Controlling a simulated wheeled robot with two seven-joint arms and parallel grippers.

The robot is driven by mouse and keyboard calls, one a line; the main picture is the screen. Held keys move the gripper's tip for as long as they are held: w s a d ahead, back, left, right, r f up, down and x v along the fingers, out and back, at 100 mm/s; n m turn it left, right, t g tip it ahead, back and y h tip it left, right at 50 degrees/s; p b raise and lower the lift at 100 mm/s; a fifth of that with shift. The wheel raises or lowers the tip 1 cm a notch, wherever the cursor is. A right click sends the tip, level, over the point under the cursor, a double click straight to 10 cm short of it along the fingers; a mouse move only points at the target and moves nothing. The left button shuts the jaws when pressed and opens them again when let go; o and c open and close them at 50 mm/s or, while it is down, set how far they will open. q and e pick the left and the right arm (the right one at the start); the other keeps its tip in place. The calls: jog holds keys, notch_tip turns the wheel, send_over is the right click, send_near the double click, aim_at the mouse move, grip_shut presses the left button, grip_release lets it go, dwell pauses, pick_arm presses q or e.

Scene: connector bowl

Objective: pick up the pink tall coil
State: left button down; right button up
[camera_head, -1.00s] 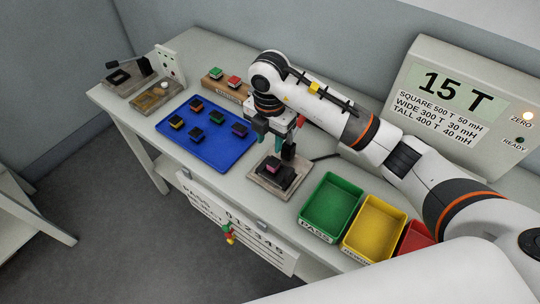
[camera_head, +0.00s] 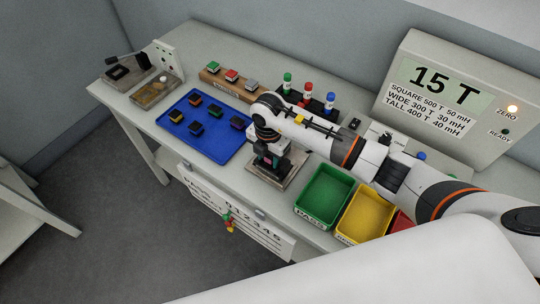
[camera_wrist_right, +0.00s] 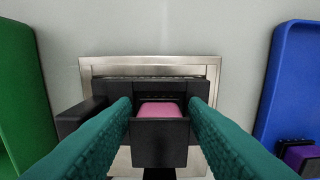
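The pink coil (camera_wrist_right: 160,109) sits in a black holder on a metal-rimmed plate (camera_wrist_right: 150,68) in the right wrist view. In the head view, pink (camera_head: 268,160) shows low between the fingers of my right gripper (camera_head: 268,157). In the right wrist view, the teal fingers of this gripper (camera_wrist_right: 160,112) stand apart, one on each side of the black holder and coil. I cannot tell whether they touch it. The coil's lower part is hidden. My left gripper is not in view.
A blue tray (camera_head: 222,150) with several coils lies left of the plate. Green (camera_head: 309,208) and yellow (camera_head: 350,228) bins stand to the right, with a red one partly hidden. A display (camera_head: 440,85) reads 15 T.

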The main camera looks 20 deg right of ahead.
jog(key=c, duration=0.7)
jog(key=shift+r, duration=0.15)
jog(key=shift+c, duration=0.2)
